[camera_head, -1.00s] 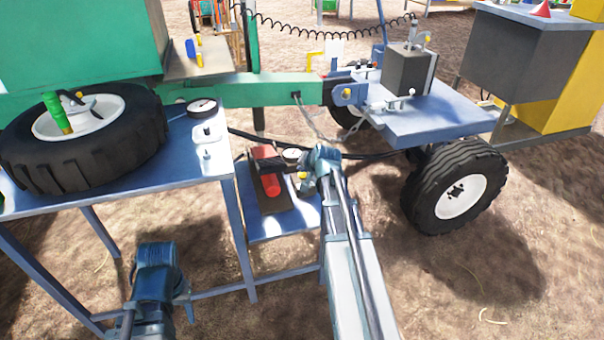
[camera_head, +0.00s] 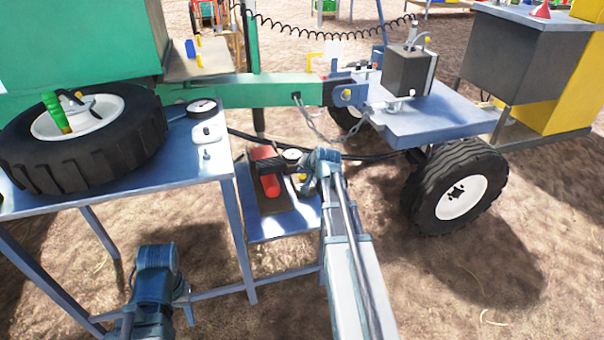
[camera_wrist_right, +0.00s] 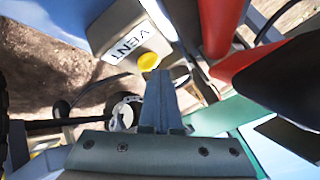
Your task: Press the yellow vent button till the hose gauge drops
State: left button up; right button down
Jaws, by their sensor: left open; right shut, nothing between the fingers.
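The yellow vent button (camera_wrist_right: 149,61) sits on a pale box beside a white label reading VENT (camera_wrist_right: 125,43) in the right wrist view.
A red cylinder (camera_head: 266,180) lies on the lower shelf (camera_head: 280,228), close to my right gripper. The blue table (camera_head: 130,183) bears a large tire (camera_head: 80,155) and another round gauge (camera_head: 202,107). A wheeled blue trailer (camera_head: 425,125) stands at the right. Bare ground lies in front.

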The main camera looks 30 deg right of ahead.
aim_at(303, 177)
jog(key=shift+r, duration=0.15)
dwell(0.4)
jog(key=shift+r+p, duration=0.75)
jog(key=shift+p, duration=0.2)
notch_tip(303, 177, up, 5)
jog(key=p, duration=0.5)
dwell(0.5)
